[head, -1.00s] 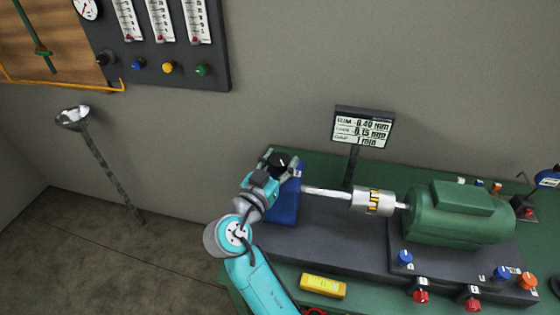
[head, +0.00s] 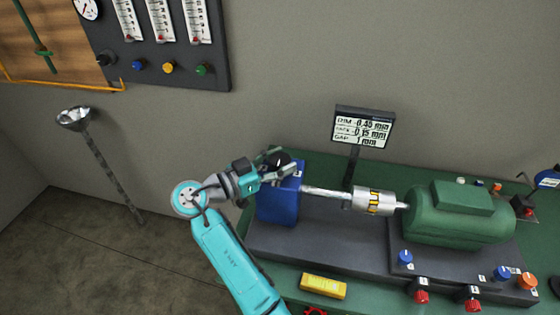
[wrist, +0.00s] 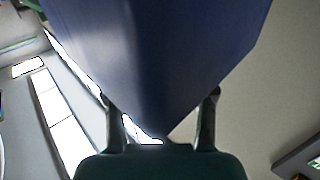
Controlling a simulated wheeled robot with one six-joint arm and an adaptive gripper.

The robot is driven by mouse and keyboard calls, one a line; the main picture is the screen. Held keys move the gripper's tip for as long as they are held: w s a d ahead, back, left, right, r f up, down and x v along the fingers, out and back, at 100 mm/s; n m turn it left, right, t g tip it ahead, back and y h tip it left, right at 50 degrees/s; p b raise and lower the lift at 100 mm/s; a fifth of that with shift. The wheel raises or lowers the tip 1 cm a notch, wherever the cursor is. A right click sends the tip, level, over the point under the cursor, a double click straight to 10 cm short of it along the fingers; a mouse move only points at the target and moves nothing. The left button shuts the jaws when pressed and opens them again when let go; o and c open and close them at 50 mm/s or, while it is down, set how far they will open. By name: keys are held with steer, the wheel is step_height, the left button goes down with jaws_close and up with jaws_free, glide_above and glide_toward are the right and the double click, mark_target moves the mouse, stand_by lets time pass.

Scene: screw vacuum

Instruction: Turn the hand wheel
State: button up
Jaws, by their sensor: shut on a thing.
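The dark hand wheel (head: 279,158) is at the top left end of the blue housing (head: 279,207), partly hidden by my fingers. My gripper (head: 284,165) reaches in from the left, with its fingers around the wheel and shut on it. In the wrist view my gripper (wrist: 161,105) has one finger on each side of the lower end of a large blue surface, the housing (wrist: 165,50). The wheel itself cannot be made out there. A steel shaft (head: 325,192) runs from the housing to a silver coupling (head: 373,201) with yellow-black marks.
A green motor (head: 460,215) stands right of the coupling. A display (head: 361,129) on a post stands behind the shaft. A yellow box (head: 323,286) lies at the bench front. Several coloured knobs surround the motor.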

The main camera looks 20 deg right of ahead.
stand_by(0.3)
steer(key=o, duration=1.2)
steer(key=shift+c, duration=0.2)
steer(key=shift+a, duration=0.1)
steer(key=s+a, duration=0.2)
steer(key=a, duration=0.9)
steer(key=shift+s+a, duration=0.15)
steer(key=shift+a, duration=0.15)
